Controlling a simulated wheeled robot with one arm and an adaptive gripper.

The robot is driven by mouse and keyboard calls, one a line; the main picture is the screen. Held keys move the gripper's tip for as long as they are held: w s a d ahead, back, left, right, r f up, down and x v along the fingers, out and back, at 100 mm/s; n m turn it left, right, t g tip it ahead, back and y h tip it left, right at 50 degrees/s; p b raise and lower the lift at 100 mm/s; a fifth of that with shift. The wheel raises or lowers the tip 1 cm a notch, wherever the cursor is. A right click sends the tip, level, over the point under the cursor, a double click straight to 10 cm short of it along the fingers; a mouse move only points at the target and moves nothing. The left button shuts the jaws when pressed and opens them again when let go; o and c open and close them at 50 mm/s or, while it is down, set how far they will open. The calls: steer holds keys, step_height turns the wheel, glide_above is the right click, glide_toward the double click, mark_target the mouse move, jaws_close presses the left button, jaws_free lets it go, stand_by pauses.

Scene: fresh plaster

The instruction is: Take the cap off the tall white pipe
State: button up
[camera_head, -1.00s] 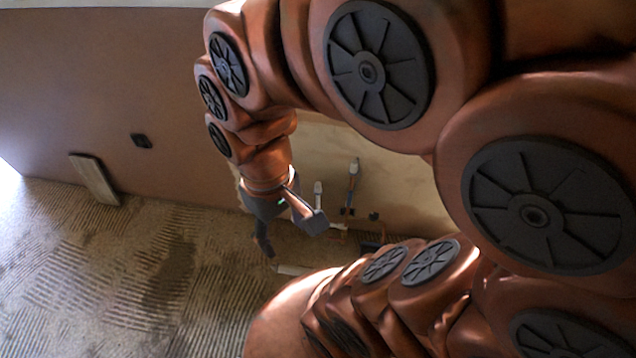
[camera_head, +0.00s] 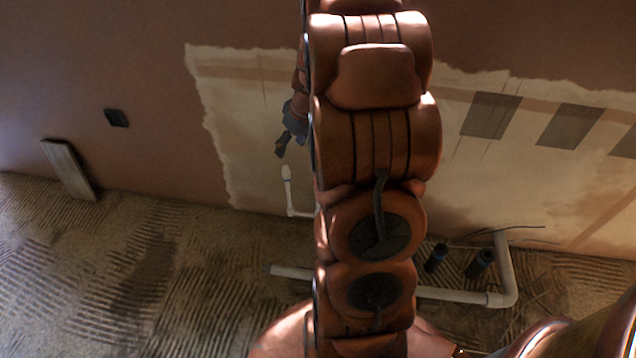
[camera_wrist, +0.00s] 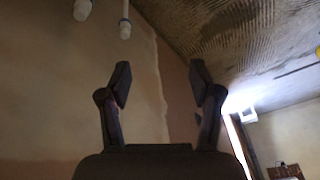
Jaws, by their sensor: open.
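A white upright pipe (camera_head: 288,197) with a rounded cap (camera_head: 287,172) on its top stands close to the wall, left of my arm. My gripper (camera_head: 283,143) is above this cap and apart from it, partly hidden behind my arm. In the wrist view my gripper (camera_wrist: 160,84) is open with nothing between its fingers. The same view shows two white pipe ends at the top edge, one (camera_wrist: 125,29) nearer the fingers and one (camera_wrist: 82,9) cut off by the frame. I cannot tell which of them is the taller.
A white pipe (camera_head: 450,294) runs low along the floor and bends up at an elbow on the right. Two dark cylinders (camera_head: 480,262) stand beside it. A board (camera_head: 70,169) leans on the wall, below a dark wall box (camera_head: 116,118). The ridged floor at left is clear.

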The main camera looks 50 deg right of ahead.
steer(key=d+f+h+b, duration=0.1)
steer(key=d+f+b, duration=0.4)
steer(key=d+f, duration=0.75)
steer(key=shift+t, duration=0.5)
steer(key=shift+b+x, duration=1.1)
steer(key=shift+x, duration=2.3)
steer(key=shift+d, duration=0.15)
steer(key=shift+c, duration=0.2)
steer(key=c, duration=1)
